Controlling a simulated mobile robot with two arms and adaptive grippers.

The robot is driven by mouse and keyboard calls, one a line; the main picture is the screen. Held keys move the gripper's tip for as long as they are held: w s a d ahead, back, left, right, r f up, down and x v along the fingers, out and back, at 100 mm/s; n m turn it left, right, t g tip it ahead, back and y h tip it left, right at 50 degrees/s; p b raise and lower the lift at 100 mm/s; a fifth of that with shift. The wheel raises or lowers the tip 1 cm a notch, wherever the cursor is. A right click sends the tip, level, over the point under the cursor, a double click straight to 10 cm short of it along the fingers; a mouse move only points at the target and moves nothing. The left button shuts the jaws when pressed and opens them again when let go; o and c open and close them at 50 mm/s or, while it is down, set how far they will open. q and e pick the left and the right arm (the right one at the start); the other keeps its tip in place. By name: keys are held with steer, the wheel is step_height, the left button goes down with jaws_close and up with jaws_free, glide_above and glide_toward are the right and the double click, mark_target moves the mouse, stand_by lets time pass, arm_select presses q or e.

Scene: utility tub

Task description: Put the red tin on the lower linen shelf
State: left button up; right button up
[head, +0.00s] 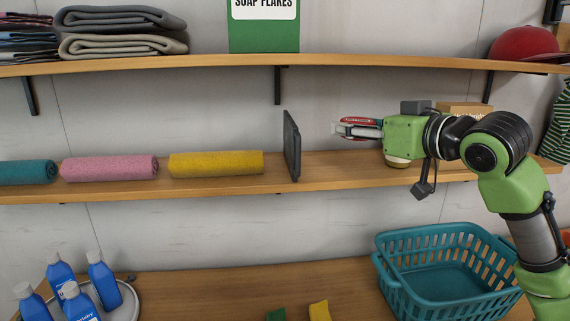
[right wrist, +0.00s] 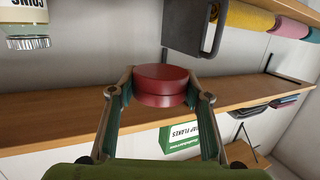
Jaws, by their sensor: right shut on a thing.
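The red tin (right wrist: 162,85) is a low, round tin held between the two fingers of my right gripper (right wrist: 160,98) in the right wrist view, which looks upside down. In the head view only a narrow red part of the tin (head: 362,121) shows at the fingers. My right gripper (head: 350,128) is shut on it and points left. It is above the lower linen shelf (head: 340,165), apart from it, to the right of a dark upright divider (head: 291,145). My left gripper is not in view.
Rolled towels in yellow (head: 216,163), pink (head: 110,168) and teal (head: 27,172) lie left of the divider. A coin jar (right wrist: 27,42) shows in the right wrist view. The upper shelf (head: 340,62) hangs above. A teal basket (head: 400,298) stands below right.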

steer(key=shift+w+d+r, duration=0.15)
steer(key=shift+w+r, duration=0.05)
steer(key=shift+w, duration=0.1)
steer(key=w+d+f+p, duration=0.2)
steer(key=w+f+p, duration=0.1)
steer(key=w, duration=0.4)
steer(key=p, duration=0.2)
glide_above(349, 168)
steer(key=s, duration=0.1)
steer(key=f, duration=0.5)
steer(key=shift+a+f, duration=0.15)
steer(key=shift+a, duration=0.05)
steer(key=shift+w+d+f, duration=0.1)
steer(key=shift+w+f, duration=0.25)
steer(key=shift+f, duration=0.15)
steer(key=f+p, duration=0.2)
steer(key=f, duration=0.1)
steer(key=shift+w+f, duration=0.1)
steer(key=shift+w, duration=0.1)
steer(key=shift+d+f, duration=0.1)
steer(key=shift+f, duration=0.05)
steer(key=shift+f, duration=0.1)
